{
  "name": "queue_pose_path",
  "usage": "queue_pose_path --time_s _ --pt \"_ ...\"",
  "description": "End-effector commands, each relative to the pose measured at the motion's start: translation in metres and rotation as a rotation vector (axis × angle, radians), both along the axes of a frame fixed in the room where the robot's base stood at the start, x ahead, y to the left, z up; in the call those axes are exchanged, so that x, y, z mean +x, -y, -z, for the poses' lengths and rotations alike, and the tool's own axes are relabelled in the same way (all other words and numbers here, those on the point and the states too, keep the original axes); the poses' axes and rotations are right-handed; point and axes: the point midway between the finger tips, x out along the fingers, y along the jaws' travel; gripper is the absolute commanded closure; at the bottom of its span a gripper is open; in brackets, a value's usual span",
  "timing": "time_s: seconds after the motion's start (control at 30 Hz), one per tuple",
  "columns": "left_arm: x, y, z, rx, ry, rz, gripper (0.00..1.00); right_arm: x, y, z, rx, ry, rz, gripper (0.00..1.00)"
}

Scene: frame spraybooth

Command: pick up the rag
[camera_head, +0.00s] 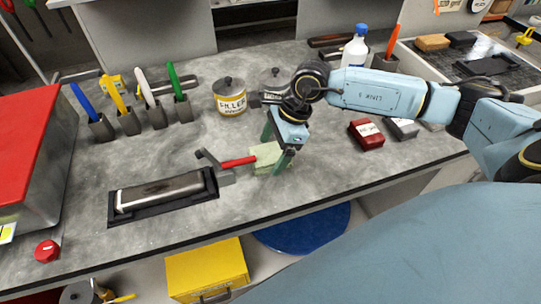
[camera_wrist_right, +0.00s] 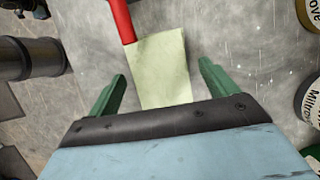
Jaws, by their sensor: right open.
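The rag (camera_head: 267,157) is a pale green, roughly square cloth lying on the grey worktop near its front edge. It also shows in the right wrist view (camera_wrist_right: 162,55), between and beyond the two fingers. My right gripper (camera_head: 277,148) is open and empty, pointing down over the rag, with its green fingers (camera_wrist_right: 162,74) apart on either side of it. One finger hides part of the rag's right side in the head view. I cannot tell the exact height left between the fingertips and the cloth. My left gripper is not in view.
A red-handled tool (camera_head: 238,162) lies against the rag's left side. A metal roller in a black tray (camera_head: 160,195) is farther left. A filler tin (camera_head: 230,97) stands behind, and a dark red block (camera_head: 366,134) lies to the right. The worktop's front edge is close.

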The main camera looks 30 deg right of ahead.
Motion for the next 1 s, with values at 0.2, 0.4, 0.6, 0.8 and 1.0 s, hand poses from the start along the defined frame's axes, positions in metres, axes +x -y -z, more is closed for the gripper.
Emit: queue_pose_path --time_s 0.2,0.4,0.6,0.8,1.0 --pt "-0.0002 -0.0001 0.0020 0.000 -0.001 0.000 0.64 -0.0001 0.0001 0.0012 0.000 0.000 0.000 0.15" --pt "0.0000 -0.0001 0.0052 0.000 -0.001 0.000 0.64 -0.0002 0.0002 0.0034 0.000 0.000 0.000 0.15" --pt "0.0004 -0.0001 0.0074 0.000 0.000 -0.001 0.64 -0.0001 0.0001 0.0048 0.000 0.000 0.000 0.15" --pt "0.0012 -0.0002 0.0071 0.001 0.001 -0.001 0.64 -0.0002 0.0002 0.0044 0.000 0.000 0.000 0.15" --pt "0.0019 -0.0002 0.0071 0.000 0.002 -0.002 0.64 -0.0001 0.0002 0.0044 0.000 0.000 0.000 0.34"
